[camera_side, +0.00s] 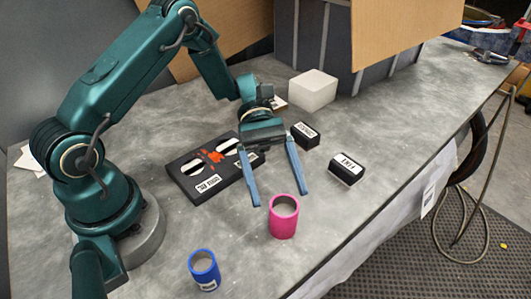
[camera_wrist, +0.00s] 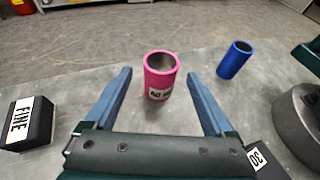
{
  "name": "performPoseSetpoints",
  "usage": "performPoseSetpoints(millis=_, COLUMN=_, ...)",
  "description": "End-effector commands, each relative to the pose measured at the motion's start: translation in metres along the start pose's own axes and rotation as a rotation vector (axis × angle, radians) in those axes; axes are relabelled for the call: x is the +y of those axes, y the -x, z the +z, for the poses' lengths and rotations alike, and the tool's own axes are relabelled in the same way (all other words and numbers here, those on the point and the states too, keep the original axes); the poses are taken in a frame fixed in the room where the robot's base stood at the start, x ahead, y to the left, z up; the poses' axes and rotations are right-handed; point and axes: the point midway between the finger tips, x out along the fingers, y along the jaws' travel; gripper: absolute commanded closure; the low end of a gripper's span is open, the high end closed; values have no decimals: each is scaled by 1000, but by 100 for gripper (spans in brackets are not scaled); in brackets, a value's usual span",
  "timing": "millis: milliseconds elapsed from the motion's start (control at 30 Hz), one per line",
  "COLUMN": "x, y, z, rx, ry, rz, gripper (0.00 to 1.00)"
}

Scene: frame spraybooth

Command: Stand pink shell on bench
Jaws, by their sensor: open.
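The pink shell (camera_side: 284,217) is a hollow open-topped cylinder that stands upright on the grey bench (camera_side: 330,225). In the wrist view the pink shell (camera_wrist: 160,76) stands just past my fingertips, near the middle of the gap, with a white label on its lower side. My gripper (camera_side: 281,200) is open and empty, its two blue fingers angled down toward the shell. In the wrist view my gripper (camera_wrist: 160,72) shows the fingers apart on either side of the line to the shell. I cannot tell if a fingertip touches the shell.
A blue cylinder (camera_side: 204,271) stands near the front edge. Black blocks (camera_side: 346,169) (camera_side: 305,136) and a white block (camera_side: 312,90) sit farther back. Bench is clear right of the shell up to its edge.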

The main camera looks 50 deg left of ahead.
Motion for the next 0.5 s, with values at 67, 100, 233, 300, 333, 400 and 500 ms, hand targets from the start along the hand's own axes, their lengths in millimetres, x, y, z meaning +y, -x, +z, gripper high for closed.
performPoseSetpoints(millis=67, x=0, y=21, z=-1, rx=6, ry=-1, rz=6, gripper=12)
performPoseSetpoints(millis=100, x=1, y=28, z=-1, rx=4, ry=0, rz=5, gripper=12)
performPoseSetpoints(millis=233, x=0, y=50, z=-1, rx=4, ry=1, rz=1, gripper=12)
performPoseSetpoints(millis=300, x=0, y=58, z=-1, rx=3, ry=1, rz=1, gripper=12)
performPoseSetpoints(millis=333, x=0, y=61, z=-1, rx=2, ry=1, rz=0, gripper=12)
performPoseSetpoints(millis=400, x=0, y=67, z=-1, rx=1, ry=1, rz=-1, gripper=12)
performPoseSetpoints(millis=500, x=0, y=73, z=-1, rx=1, ry=3, rz=-1, gripper=12)
